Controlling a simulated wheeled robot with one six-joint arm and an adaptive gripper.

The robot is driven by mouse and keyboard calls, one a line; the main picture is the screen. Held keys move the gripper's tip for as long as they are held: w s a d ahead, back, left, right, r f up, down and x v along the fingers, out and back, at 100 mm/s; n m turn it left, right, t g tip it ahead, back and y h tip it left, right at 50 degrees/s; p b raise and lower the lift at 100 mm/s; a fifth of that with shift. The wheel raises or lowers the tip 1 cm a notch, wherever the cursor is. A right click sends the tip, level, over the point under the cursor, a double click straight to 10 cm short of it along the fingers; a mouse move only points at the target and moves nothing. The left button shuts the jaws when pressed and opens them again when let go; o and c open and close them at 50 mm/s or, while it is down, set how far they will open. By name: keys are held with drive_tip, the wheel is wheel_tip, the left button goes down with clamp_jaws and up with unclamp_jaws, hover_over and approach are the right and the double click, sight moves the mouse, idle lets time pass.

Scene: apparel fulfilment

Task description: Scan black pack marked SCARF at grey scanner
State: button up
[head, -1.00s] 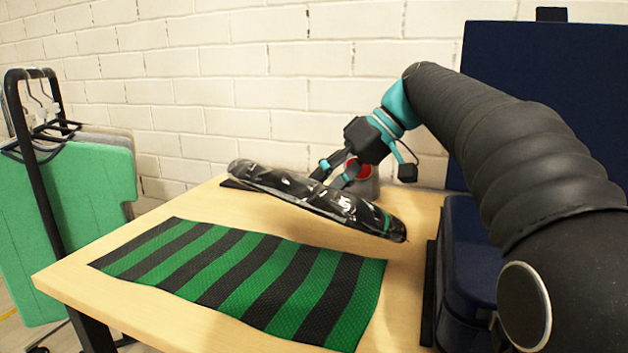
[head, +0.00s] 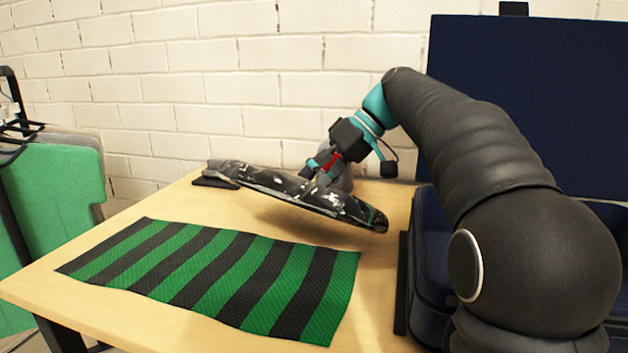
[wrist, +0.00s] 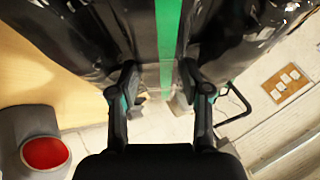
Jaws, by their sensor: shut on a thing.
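The black pack (head: 290,191) is long, glossy and plastic-wrapped, with a green band near its right end. It is held above the back of the table, tilted down to the right. Any SCARF marking is not readable. My gripper (head: 318,178) is shut on the pack from behind. In the wrist view the pack (wrist: 85,35) fills the top, with a green stripe between my fingers (wrist: 160,85). The grey scanner (wrist: 30,125), with a round red face, is at lower left there, apart from the pack. In the head view the scanner (head: 346,182) is mostly hidden behind my gripper.
A green-and-black striped cloth (head: 215,275) lies flat on the wooden table (head: 130,212). A dark flat object (head: 213,182) sits at the back left. An open navy case (head: 425,270) is at the right. Green garments (head: 60,190) hang at the left.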

drive_tip(key=shift+s, duration=0.15)
drive_tip(key=shift+s+a+b, duration=0.25)
drive_tip(key=shift+s+b, duration=0.15)
drive_tip(key=shift+s, duration=0.2)
drive_tip(key=shift+s+a+b, duration=0.2)
drive_tip(key=shift+s+b, duration=0.15)
drive_tip(key=shift+s, duration=0.2)
drive_tip(key=shift+r, duration=0.1)
drive_tip(key=s+a+r+p, duration=0.2)
drive_tip(key=s+a+r, duration=0.1)
drive_tip(key=s+r, duration=0.4)
drive_tip(key=shift+s+a+r, duration=0.15)
drive_tip(key=shift+s+r, duration=0.25)
drive_tip(key=shift+s, duration=0.65)
drive_tip(key=shift+w, duration=0.1)
